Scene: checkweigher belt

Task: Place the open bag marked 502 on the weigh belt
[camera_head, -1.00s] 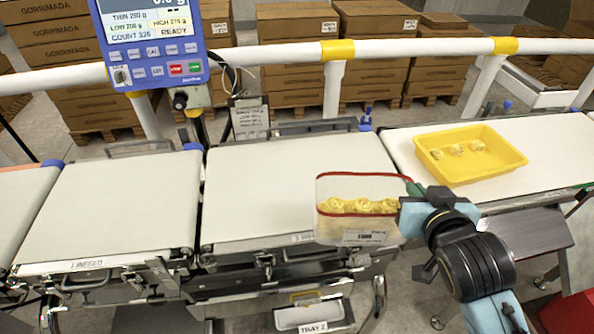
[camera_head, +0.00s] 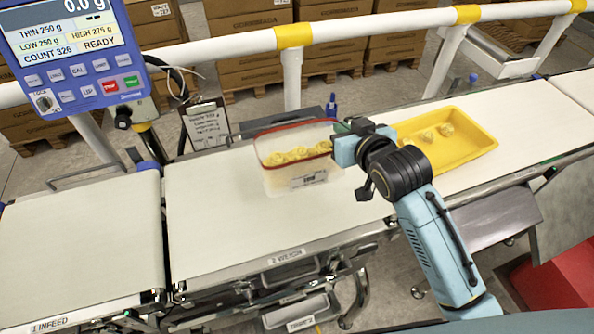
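The open bag (camera_head: 296,175) is clear, with a red rim and yellow pasta-like pieces inside; the number on its white label is too small to read. It is upright over the far right part of the weigh belt (camera_head: 225,215), marked 2 WEIGH. I cannot tell whether its base touches the belt. My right gripper (camera_head: 342,128) is at the bag's right upper edge and appears shut on it; its fingertips are partly hidden. The blue weigher display (camera_head: 72,45) reads 0.0 g. My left gripper is not in view.
A yellow tray (camera_head: 472,160) with a few pasta pieces stands on the belt to the right. The infeed belt (camera_head: 85,240) at left is empty. A white rail (camera_head: 350,28), a clipboard (camera_head: 207,125) and stacked cartons (camera_head: 250,60) are behind.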

